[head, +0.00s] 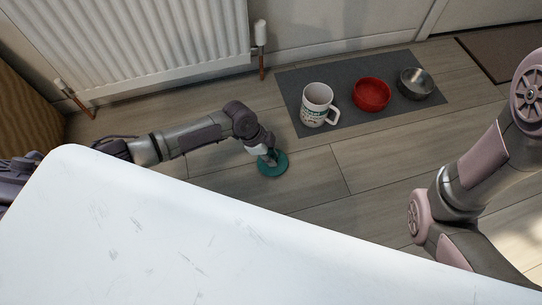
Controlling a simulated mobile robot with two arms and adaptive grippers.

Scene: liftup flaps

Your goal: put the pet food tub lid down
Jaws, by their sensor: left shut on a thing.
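The lid (280,168) is a round teal disc, low over the bare wood floor in front of the grey mat. My left gripper (268,156) is shut on it from above, and the fingers hide part of its top. I cannot tell whether the lid touches the floor. The pet food tub (316,107) is white with printing and a side handle. It stands upright on the left part of the mat, apart from the lid, with its top uncovered. My right arm shows at the right, but its gripper is out of view.
A red bowl (371,94) and a metal bowl (416,83) stand on the grey mat (345,73), right of the tub. A white radiator (130,45) with copper pipes is on the wall behind. A brown doormat (510,52) lies far right. Floor right of the lid is clear.

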